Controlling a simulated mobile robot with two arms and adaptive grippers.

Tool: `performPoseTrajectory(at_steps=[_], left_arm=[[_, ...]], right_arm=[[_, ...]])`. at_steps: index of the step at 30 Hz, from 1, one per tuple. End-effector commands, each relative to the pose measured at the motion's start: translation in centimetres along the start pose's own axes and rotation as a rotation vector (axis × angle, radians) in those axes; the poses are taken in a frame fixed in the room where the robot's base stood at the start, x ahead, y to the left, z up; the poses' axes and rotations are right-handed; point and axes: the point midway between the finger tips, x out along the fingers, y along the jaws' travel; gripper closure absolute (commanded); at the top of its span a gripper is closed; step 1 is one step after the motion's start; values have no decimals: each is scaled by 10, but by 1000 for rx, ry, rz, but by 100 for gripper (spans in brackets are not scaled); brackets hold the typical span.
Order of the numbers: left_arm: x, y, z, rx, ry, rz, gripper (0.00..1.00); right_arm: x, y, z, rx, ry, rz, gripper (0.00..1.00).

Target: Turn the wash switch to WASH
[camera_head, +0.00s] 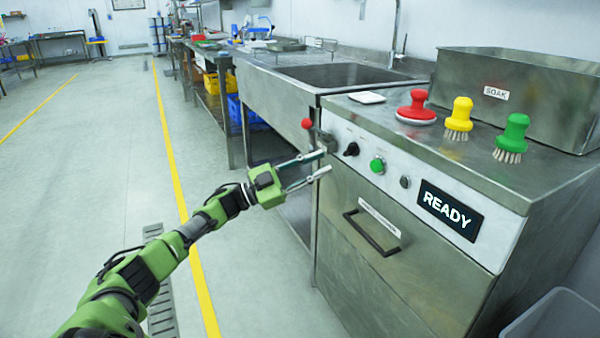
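The steel machine's light front panel (340,123) carries a black rotary knob (351,149), which looks like the wash switch; its small markings are too small to read. Right of it are a green round button (377,165) and a small dark round control (405,182). A display (450,211) reads READY. My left gripper (326,162) is open and empty, its two fingers pointing right toward the panel. Its tips appear just left of and slightly below the knob, with no visible hold on it. My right gripper is out of view.
A red-ball lever (306,123) juts from the panel's left end, close above my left fingers. A drawer handle (371,233) sits below. Red (416,107), yellow (459,119) and green (512,138) brushes and a SOAK bin (520,85) stand on top. The floor at left is clear.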

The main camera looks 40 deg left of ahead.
Motion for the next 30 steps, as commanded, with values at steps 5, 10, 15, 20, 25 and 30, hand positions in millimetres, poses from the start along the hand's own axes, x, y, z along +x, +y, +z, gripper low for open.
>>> performPoseTrajectory(at_steps=[5,10,15,20,25,30], left_arm=[[-33,0,1,0,-4,2,75],[-51,0,0,0,-1,1,75],[-57,0,0,1,0,0,75],[-57,0,0,1,0,0,75],[-57,0,0,0,0,0,75],[-57,0,0,0,0,0,75]], right_arm=[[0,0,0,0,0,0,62],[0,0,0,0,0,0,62],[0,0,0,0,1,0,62],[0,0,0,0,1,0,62],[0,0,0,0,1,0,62],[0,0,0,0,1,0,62]])
